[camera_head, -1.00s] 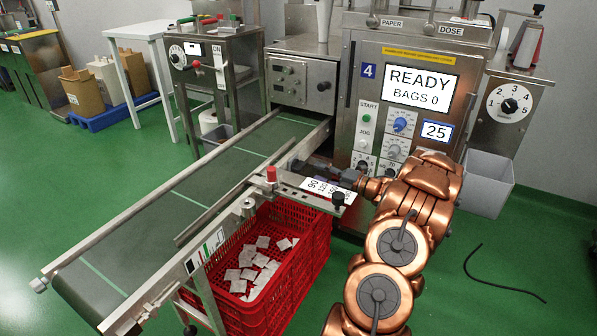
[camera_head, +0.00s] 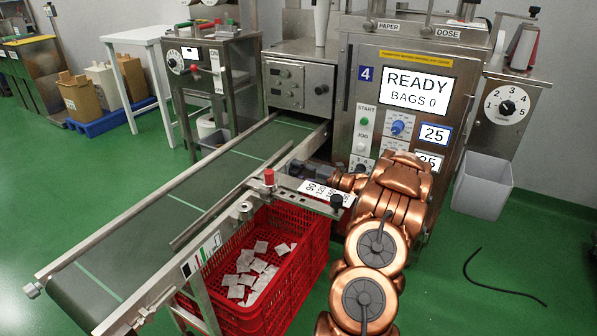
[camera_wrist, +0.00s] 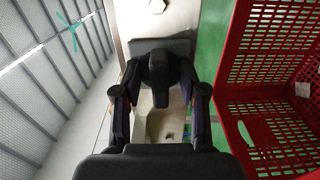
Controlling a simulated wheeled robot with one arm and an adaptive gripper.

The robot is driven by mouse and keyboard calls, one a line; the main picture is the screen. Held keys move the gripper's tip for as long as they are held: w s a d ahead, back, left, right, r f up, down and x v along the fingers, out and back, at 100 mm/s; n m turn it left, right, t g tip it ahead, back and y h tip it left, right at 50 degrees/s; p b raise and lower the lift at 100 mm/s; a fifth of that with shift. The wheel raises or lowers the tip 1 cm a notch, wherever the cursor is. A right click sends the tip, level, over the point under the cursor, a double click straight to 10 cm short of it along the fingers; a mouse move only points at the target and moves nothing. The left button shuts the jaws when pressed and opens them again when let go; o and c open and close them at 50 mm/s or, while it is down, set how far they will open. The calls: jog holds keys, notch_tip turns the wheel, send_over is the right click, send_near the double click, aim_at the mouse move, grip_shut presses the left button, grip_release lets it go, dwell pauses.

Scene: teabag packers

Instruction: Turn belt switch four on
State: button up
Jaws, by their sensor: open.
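The machine marked 4 (camera_head: 367,73) stands at centre right, with a lit screen (camera_head: 415,91) reading READY, BAGS 0. Its belt (camera_head: 190,195) runs from the machine to the lower left. I cannot make out a labelled belt switch; my arm covers the lower panel. My gripper (camera_head: 308,171) is open beside the belt's near rail, behind the bracket (camera_head: 290,184) with a red button (camera_head: 269,177) and a black knob (camera_head: 336,201). In the wrist view, a dark knob-like shape (camera_wrist: 160,78) shows between the fingers; I cannot tell what it is.
A red crate (camera_head: 318,250) with several teabags stands under the bracket; its wall also shows in the wrist view (camera_wrist: 255,110). Blue knob (camera_head: 397,127) and green START button (camera_head: 364,121) sit above my arm.

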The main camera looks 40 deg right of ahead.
jog(key=shift+c, duration=0.4)
grip_shut()
